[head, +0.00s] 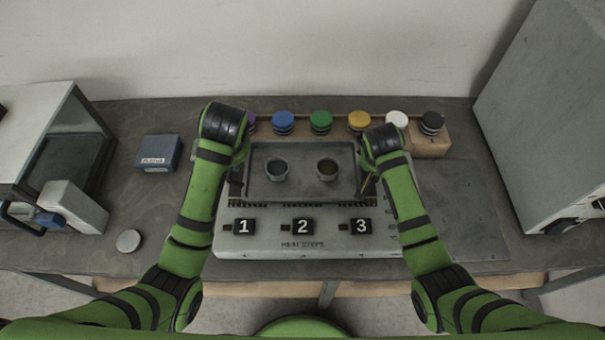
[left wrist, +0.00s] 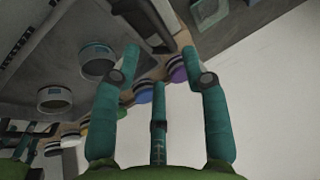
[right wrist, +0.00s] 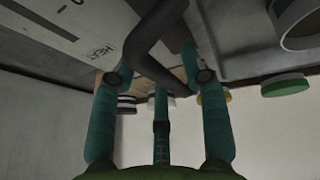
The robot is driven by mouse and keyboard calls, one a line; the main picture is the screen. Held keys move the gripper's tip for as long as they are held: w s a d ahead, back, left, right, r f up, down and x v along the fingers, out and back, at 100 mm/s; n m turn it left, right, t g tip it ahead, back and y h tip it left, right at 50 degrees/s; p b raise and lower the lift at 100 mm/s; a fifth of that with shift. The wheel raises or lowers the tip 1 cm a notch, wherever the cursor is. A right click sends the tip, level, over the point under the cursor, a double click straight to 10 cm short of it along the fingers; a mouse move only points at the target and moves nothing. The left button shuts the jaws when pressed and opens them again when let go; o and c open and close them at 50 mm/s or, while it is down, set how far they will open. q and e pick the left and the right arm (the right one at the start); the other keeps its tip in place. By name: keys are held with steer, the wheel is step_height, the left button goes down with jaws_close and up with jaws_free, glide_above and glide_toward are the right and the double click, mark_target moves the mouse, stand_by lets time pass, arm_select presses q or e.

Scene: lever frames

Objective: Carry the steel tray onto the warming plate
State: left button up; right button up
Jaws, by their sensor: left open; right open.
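The steel tray (head: 300,192) is a dark grey rectangle in the head view, level at the back of the pale "HEAT STEPS" unit (head: 260,245). Two small cups (head: 277,170) (head: 327,169) stand in it. My left gripper (head: 237,178) is at the tray's left end, and my right gripper (head: 369,180) is at its right end. Both are open. A dark bar-like handle (left wrist: 145,18) lies by the left fingertips. Another dark bent handle (right wrist: 150,50) passes between the right fingers. I cannot tell which surface is the warming plate, or whether the fingers touch the handles.
Several coloured-lid jars (head: 321,122) line the back shelf. A blue box (head: 158,152) and a round disc (head: 129,241) lie left. Cabinets stand at the left (head: 40,135) and right (head: 550,120). A flat grey panel (head: 465,205) at the right is clear.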

steer(key=shift+r, duration=0.1)
arm_select(q)
steer(key=shift+v, duration=1.15)
arm_select(e)
steer(key=v, duration=1.2)
